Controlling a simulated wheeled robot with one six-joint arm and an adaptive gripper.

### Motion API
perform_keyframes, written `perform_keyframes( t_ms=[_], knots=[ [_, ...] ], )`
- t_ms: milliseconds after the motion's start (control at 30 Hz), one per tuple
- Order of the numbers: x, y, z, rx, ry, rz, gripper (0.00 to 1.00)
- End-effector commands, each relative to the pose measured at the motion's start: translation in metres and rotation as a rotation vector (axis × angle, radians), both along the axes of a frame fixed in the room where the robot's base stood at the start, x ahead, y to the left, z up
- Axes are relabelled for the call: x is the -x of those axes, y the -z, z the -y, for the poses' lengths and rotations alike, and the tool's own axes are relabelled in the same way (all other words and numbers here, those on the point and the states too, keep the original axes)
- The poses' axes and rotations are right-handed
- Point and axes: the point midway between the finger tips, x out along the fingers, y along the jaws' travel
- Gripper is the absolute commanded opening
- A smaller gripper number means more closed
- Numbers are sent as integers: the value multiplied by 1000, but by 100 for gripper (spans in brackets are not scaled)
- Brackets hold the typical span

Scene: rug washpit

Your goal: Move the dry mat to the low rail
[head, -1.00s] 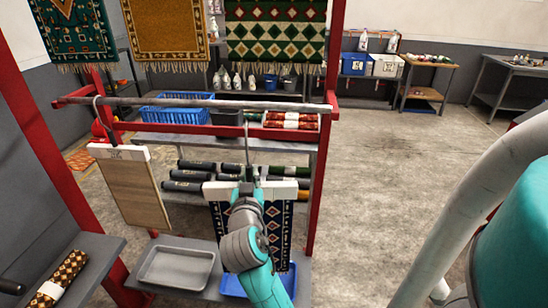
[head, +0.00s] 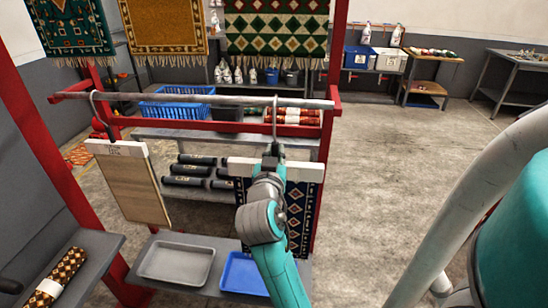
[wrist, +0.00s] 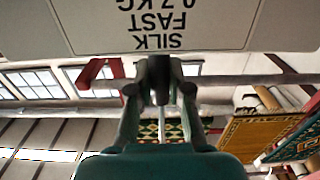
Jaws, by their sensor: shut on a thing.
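My gripper (head: 273,152) is shut on the stem of a hanger with a white bar (head: 250,167), just above the bar. A dark navy patterned mat (head: 304,215) hangs upright from the bar, partly hidden by my arm. The hanger's hook (head: 274,118) rises to the grey low rail (head: 205,101) and overlaps it in the picture; I cannot tell whether it bears on it. In the wrist view my fingers (wrist: 160,95) close around the dark stem, and a label (wrist: 165,25) reads "SILK FAST 0.7 KG" upside down.
A plain tan mat (head: 132,188) hangs from a hook at the rail's left end. Red posts (head: 331,130) flank the rail. A grey tray (head: 176,262) and a blue tray (head: 243,274) sit below. Shelves with rolls stand behind. The floor at right is clear.

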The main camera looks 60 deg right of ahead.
Motion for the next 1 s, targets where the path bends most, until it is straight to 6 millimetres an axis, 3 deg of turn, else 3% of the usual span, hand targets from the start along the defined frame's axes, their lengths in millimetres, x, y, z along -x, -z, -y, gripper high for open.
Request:
perform_keyframes(
  t_ms=[633, 1000],
  knots=[
    [-17, -1, 41, 2, 0, 2, 0],
    [-21, -1, 50, 2, 0, 2, 0]
  ],
)
